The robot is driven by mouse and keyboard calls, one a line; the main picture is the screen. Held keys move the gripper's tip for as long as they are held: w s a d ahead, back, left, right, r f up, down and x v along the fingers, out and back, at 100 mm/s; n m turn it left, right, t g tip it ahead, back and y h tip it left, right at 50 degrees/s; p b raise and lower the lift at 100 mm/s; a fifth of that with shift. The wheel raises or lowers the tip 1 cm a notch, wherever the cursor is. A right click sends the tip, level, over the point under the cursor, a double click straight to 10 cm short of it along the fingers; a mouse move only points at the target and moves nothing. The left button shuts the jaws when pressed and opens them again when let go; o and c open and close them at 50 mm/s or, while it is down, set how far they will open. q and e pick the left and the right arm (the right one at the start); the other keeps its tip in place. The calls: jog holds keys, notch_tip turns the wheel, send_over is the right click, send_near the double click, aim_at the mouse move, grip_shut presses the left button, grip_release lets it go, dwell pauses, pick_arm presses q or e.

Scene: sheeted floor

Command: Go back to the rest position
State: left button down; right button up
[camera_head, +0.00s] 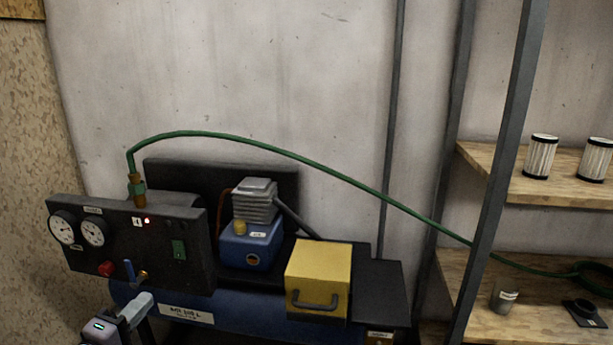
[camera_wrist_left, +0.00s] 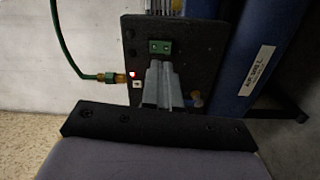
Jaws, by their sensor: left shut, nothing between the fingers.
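My left gripper (camera_head: 142,304) is at the lower left of the head view, in front of the compressor's black control panel (camera_head: 160,222). It is near the small blue lever (camera_head: 129,270) and the brass fitting at the panel's lower edge; I cannot tell whether it touches them. In the left wrist view, my gripper's fingers (camera_wrist_left: 160,68) are together and empty, pointing at the panel (camera_wrist_left: 205,48) below its green switch (camera_wrist_left: 160,46). A red light glows on the panel. My right gripper is not in view.
The blue compressor tank (camera_head: 240,325) carries a blue motor unit (camera_head: 250,243) and a yellow box (camera_head: 318,275). A green hose (camera_head: 290,154) arcs from the panel to wooden shelves (camera_head: 560,190) at right, behind a dark post (camera_head: 500,180). White filters (camera_head: 540,157) stand on the upper shelf.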

pick_arm(q)
jog(key=s+d+f+m+g, duration=0.4)
jog(key=s+d+f+m, duration=0.45)
jog(key=s, duration=0.25)
jog(key=s+d+f+m+g, duration=0.4)
jog(key=s+d+f+m, duration=0.45)
jog(key=s, duration=0.25)
notch_tip(320, 180, up, 13)
jog(key=a+p, duration=0.1)
jog(key=p, duration=1.5)
jog(key=shift+s, duration=0.45)
jog(key=shift+f, duration=0.1)
jog(key=shift+t, duration=0.3)
